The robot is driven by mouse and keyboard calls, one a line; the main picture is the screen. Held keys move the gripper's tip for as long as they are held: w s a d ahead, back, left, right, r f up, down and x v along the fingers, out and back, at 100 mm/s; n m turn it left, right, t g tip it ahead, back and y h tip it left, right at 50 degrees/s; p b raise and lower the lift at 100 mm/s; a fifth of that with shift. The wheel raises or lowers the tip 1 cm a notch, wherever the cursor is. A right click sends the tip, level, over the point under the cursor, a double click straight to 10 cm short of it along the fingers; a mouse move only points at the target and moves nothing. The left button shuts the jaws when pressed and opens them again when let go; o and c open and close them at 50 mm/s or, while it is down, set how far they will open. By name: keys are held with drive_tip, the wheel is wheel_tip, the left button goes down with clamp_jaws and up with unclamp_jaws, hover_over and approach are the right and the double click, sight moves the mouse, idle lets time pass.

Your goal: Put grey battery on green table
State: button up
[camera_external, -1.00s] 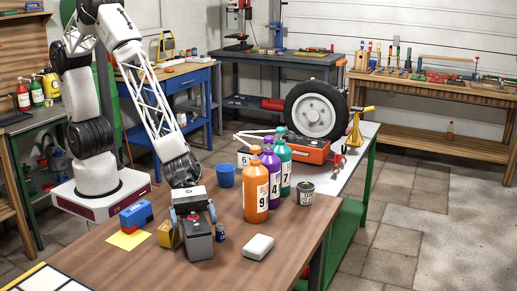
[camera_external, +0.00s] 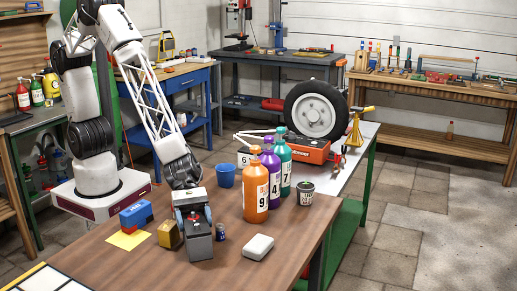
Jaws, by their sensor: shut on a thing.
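The grey battery (camera_external: 199,246) is a dark grey block standing on the brown tabletop, near the front middle. My gripper (camera_external: 194,217) points down over its upper back part, with a blue-grey finger on either side. The fingers are shut on the battery, and the gripper hides part of its top. The green table (camera_external: 347,222) stands behind and to the right, with green legs and a lower shelf and a pale top.
A yellow box (camera_external: 168,235) and small blue can (camera_external: 220,232) flank the battery closely. A wheel (camera_external: 316,112) and orange machine (camera_external: 311,150) occupy the green table.

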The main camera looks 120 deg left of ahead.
sight(195, 220)
clamp_jaws()
drive_tip(key=shift+r, duration=0.1)
drive_tip(key=shift+r, duration=4.95)
drive_tip(key=shift+w, duration=0.1)
drive_tip(key=w+a+r+n+t+y, duration=0.3)
drive_tip(key=w+a+r+n+y, duration=0.2)
drive_tip(key=w+a+r, duration=0.55)
drive_tip(key=w+a+n+y, duration=0.2)
drive_tip(key=a, duration=0.5)
drive_tip(key=w+a+n+t+y, duration=0.1)
drive_tip(key=w+a+n+y, duration=0.1)
drive_tip(key=a, duration=0.5)
drive_tip(key=shift+w+a+f+y, duration=0.15)
drive_tip(key=shift+w+a+y, duration=0.15)
drive_tip(key=shift+w, duration=0.1)
